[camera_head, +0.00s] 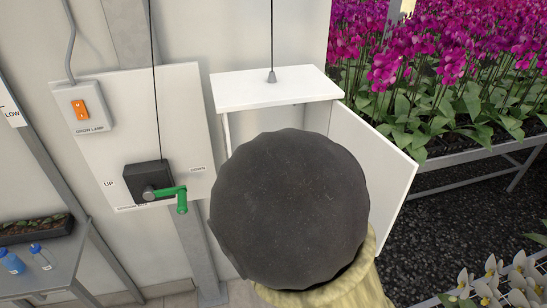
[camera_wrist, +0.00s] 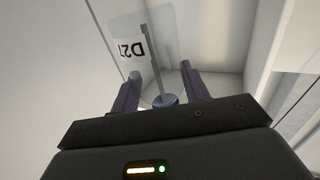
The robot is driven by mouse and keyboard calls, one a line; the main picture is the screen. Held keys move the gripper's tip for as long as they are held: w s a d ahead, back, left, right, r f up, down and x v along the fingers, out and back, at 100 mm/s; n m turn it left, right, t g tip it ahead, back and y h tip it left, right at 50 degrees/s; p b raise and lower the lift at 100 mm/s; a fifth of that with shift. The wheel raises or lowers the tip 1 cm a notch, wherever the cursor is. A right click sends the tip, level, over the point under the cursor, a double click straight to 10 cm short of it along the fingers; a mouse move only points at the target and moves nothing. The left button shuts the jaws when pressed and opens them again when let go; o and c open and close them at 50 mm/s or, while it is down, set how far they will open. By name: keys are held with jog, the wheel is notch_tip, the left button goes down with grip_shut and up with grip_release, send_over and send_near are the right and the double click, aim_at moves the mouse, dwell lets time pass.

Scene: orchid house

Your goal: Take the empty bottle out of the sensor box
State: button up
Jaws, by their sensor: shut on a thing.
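The white sensor box (camera_head: 275,90) hangs by a cable on the wall in the head view, its door (camera_head: 385,165) swung open to the right. My own dark round arm part covers most of the box's opening. In the wrist view my gripper (camera_wrist: 158,74) is inside the white-walled box. Its purple-grey fingers are shut on the bottle, whose blue cap (camera_wrist: 165,100) shows between them. The bottle looks clear, with a white label (camera_wrist: 132,45) reading about "D2", upside down. A grey rod (camera_wrist: 152,60) runs along it. Whether the bottle touches the box floor cannot be told.
A wall panel with a green-handled crank (camera_head: 181,200) and an orange switch (camera_head: 80,109) is left of the box. Benches of orchids (camera_head: 460,60) stand to the right.

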jog(key=s+d+b, duration=0.2)
jog(key=s+b, duration=0.6)
jog(key=b, duration=0.1)
jog(key=shift+d, duration=0.15)
jog(key=shift+w, duration=0.15)
dwell(0.5)
